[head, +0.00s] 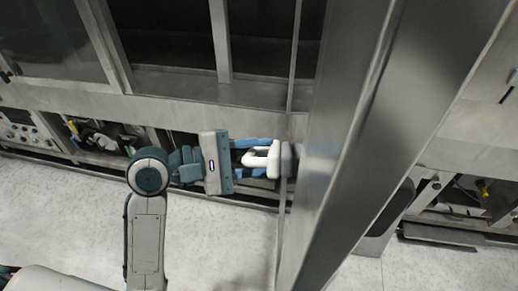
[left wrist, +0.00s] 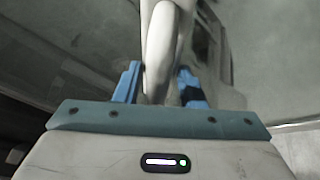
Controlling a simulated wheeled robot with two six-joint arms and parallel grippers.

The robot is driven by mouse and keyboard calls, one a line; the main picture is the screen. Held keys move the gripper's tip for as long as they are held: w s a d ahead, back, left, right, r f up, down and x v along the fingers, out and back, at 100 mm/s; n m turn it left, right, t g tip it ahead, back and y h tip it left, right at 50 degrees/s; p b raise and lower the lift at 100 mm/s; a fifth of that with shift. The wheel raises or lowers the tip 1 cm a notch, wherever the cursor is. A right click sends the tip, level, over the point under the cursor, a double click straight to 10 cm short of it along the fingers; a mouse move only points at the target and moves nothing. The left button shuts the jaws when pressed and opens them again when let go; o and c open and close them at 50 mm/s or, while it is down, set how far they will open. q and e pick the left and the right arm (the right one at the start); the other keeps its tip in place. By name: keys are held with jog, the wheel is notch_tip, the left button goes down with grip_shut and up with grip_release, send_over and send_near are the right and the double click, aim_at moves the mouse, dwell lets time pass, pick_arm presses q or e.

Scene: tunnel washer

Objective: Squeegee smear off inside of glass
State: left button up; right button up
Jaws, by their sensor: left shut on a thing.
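My left gripper (head: 257,158) comes in from the left and its blue fingers are shut on a white loop handle (head: 272,152). The handle's grey end meets the edge of a tall metal-framed panel (head: 345,140), which looks like a door standing out toward me. In the left wrist view the white handle (left wrist: 160,50) rises between the blue fingers of my left gripper (left wrist: 158,88). Neither a squeegee nor a smear can be made out. My right gripper is in neither view.
Behind is the washer's metal front (head: 180,110) with dark window openings above. Low open bays hold fittings at the left (head: 100,137) and right (head: 475,195). The pale floor (head: 70,205) is clear at the left. The tall panel blocks part of the right side.

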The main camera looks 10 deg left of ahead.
pick_arm(q)
jog(key=shift+w, duration=0.15)
jog(key=a, duration=0.6)
jog(key=shift+s, duration=0.35)
jog(key=shift+a, duration=0.1)
jog(key=a, duration=0.3)
jog(key=shift+s, duration=0.1)
dwell(0.3)
